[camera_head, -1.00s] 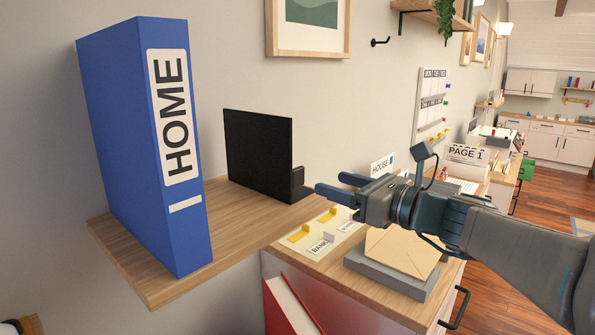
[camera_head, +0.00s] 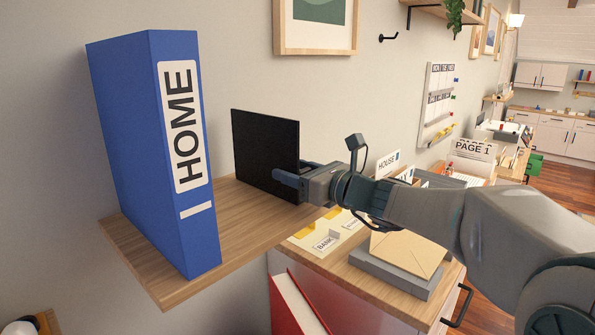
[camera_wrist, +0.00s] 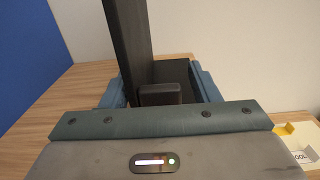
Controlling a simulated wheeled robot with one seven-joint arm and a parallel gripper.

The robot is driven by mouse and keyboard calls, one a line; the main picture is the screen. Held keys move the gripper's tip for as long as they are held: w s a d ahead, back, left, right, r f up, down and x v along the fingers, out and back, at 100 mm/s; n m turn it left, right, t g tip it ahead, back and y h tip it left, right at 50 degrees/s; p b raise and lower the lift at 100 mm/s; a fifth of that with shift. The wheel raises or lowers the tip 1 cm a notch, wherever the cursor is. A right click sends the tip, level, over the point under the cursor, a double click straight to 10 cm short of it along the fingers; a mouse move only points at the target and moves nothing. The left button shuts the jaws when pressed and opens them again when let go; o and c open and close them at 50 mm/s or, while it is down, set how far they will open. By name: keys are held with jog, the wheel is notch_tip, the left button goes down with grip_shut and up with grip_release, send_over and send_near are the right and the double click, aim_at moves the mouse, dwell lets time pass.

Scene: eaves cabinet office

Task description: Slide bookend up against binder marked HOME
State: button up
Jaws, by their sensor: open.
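The blue binder (camera_head: 150,150) with the label HOME stands upright on the left part of the wooden shelf (camera_head: 165,285). The black bookend (camera_head: 262,150) stands upright further right on the same shelf, with bare wood between it and the binder. My gripper (camera_head: 290,178) is at the right side of the bookend, its fingers open. In the wrist view the bookend's upright plate and low block (camera_wrist: 160,94) sit between my spread fingers. I cannot tell whether the fingers touch it. The binder's blue side (camera_wrist: 32,60) shows at the upper left there.
Red and white folders (camera_head: 298,305) stand below. The wall is close behind the bookend.

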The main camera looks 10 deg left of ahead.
jog(key=shift+s, duration=0.1)
grip_shut()
jog(key=shift+s+a+f+b, duration=0.1)
jog(key=shift+s+a+b, duration=0.1)
jog(key=shift+b, duration=0.1)
jog(key=s+a+b, duration=0.2)
jog(key=s, duration=0.2)
jog(key=s+a+b, duration=0.2)
jog(key=s, duration=0.2)
jog(key=s+a+b, duration=0.2)
jog(key=s+a, duration=0.1)
jog(key=s, duration=0.1)
jog(key=shift+s+a, duration=0.1)
jog(key=shift+s, duration=0.05)
grip_release()
jog(key=v, duration=1.4)
